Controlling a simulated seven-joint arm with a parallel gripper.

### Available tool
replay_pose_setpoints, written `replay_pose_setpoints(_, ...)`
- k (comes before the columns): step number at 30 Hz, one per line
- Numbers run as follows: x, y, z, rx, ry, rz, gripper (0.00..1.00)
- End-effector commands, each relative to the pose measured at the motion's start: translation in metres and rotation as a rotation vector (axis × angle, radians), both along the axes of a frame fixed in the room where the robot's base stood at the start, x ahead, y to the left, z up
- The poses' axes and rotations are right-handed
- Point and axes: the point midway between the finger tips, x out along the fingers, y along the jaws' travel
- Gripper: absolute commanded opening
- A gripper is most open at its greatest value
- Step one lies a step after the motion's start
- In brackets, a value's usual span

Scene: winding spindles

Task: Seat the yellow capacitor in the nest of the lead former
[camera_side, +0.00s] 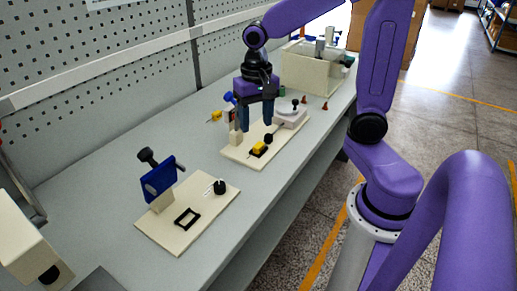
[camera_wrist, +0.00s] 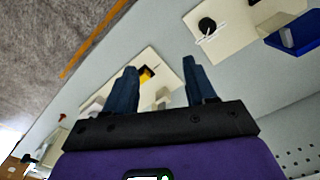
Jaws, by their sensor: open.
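A yellow capacitor (camera_side: 259,147) lies at a small black square nest on the far cream board (camera_side: 236,155). I cannot tell whether it sits fully inside the nest or rests on its rim. In the wrist view the yellow capacitor (camera_wrist: 147,74) shows between my fingers, beside a dark patch. My gripper (camera_side: 258,128) is open and empty, pointing down above this board, with its fingertips apart from the capacitor. It also shows in the wrist view (camera_wrist: 160,65). A second small yellow piece (camera_side: 214,116) is left of the board, near a blue part.
A near cream board (camera_side: 225,190) carries an empty black square frame (camera_side: 187,218), a black knob (camera_side: 219,187) and a blue part (camera_side: 161,180). A cream bin (camera_side: 310,70) stands at the back. Small red-brown cones (camera_side: 325,106) stand right of the far board.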

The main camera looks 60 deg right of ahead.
Motion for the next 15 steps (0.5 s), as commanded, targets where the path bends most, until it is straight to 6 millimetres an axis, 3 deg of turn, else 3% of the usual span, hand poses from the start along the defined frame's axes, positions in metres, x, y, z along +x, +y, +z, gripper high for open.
replay_pose_setpoints(6, 0.043, -0.054, 0.001, 0.001, 0.007, -0.510, 0.55)
replay_pose_setpoints(15, 0.067, -0.115, 0.001, 0.001, 0.013, -0.992, 0.55)
